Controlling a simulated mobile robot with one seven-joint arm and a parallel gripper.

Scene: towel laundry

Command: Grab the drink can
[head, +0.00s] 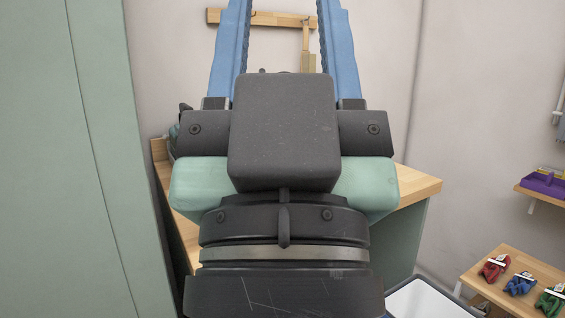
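My gripper (284,30) fills the middle of the head view, seen from behind. Its two blue fingers point up and run out at the top edge. They stand wide apart, with only the wall and a wooden rack showing between them, so it is open and looks empty. No drink can can be made out. A small dark object (174,135) shows just left of the gripper, at the back of a wooden counter; most of it is hidden and I cannot tell what it is.
My gripper hides most of the wooden counter (415,190). A green panel (60,160) stands close on the left. A white bin (430,300) is at the lower right, beside a low wooden table (480,272) with red, blue and green items. A purple item (543,184) sits on a shelf.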

